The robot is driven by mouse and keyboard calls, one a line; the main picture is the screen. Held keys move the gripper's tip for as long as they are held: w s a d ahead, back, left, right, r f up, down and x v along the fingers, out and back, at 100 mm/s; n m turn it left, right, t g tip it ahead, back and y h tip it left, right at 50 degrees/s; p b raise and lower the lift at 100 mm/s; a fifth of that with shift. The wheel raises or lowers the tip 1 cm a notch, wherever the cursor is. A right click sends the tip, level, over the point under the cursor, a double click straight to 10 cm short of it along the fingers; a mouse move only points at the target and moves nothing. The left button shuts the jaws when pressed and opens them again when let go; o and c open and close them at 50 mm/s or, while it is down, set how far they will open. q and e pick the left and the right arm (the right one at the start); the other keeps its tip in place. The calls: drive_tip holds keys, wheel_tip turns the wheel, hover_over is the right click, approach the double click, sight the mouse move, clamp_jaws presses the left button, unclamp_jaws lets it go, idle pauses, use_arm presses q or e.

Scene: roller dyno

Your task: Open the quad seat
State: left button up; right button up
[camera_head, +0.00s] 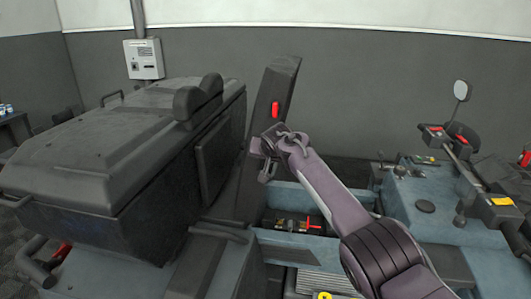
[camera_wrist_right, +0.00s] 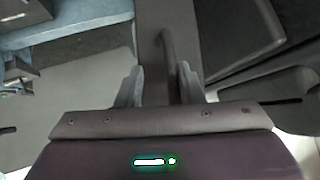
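The quad seat (camera_head: 277,85) is a long dark slab standing steeply raised, leaning a little to the right at its top. A red piece (camera_head: 275,109) shows on its face. Below it, an open bay (camera_head: 290,222) in the blue-grey body shows yellow and red parts. My right gripper (camera_head: 268,152) is in front of the seat's middle. In the right wrist view, its fingers (camera_wrist_right: 160,84) are spread apart, with a dark curved bar (camera_wrist_right: 168,55) showing between them. I cannot tell whether they touch it. My left gripper is out of view.
A bulky dark box with a backrest (camera_head: 75,160) fills the left of the quad. Handlebars and a mirror (camera_head: 461,90) stand at the right. A grey wall box (camera_head: 143,59) hangs behind. The space above the raised seat is clear.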

drive_tip(key=b+v, duration=0.3)
drive_tip(key=v, duration=0.4)
drive_tip(key=shift+s+r+b, duration=0.25)
drive_tip(key=shift+r+b, duration=0.05)
drive_tip(key=shift+r, duration=0.05)
